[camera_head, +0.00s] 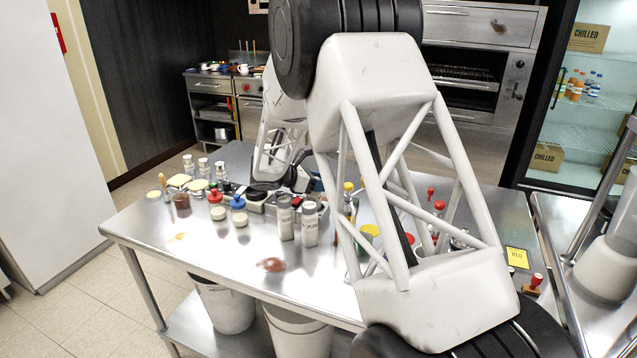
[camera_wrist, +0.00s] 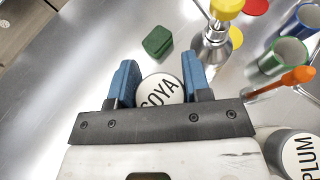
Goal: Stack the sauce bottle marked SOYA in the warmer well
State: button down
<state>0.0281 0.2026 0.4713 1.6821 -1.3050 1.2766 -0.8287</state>
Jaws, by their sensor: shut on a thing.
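The sauce bottle marked SOYA (camera_wrist: 161,90) shows its round white lettered top in the wrist view. My gripper (camera_wrist: 160,76) has its blue fingers on either side of this top and is shut on it. In the head view my gripper (camera_head: 312,184) is low over the middle of the steel table, and my arm hides much of that area. I cannot pick out the held bottle there. A low metal holder with dark round parts (camera_head: 257,196) stands beside my gripper; I cannot tell if it is the warmer well. The wrist view shows no well.
A bottle marked PLUM (camera_head: 310,224) stands on the table beside another grey-white bottle (camera_head: 285,218). In the wrist view a green block (camera_wrist: 158,41), a yellow-topped bottle (camera_wrist: 215,40) and a green cup (camera_wrist: 285,57) are close by. The table's front is mostly clear.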

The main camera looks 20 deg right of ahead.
jog(key=shift+f, duration=0.3)
jog(key=c, duration=0.6)
grip_release()
jog(key=shift+o, duration=0.2)
jog(key=shift+a+r, duration=0.1)
jog(key=shift+r, duration=0.25)
jog(key=v, duration=1.1)
jog(key=shift+a, duration=0.4)
jog(key=shift+r, duration=0.1)
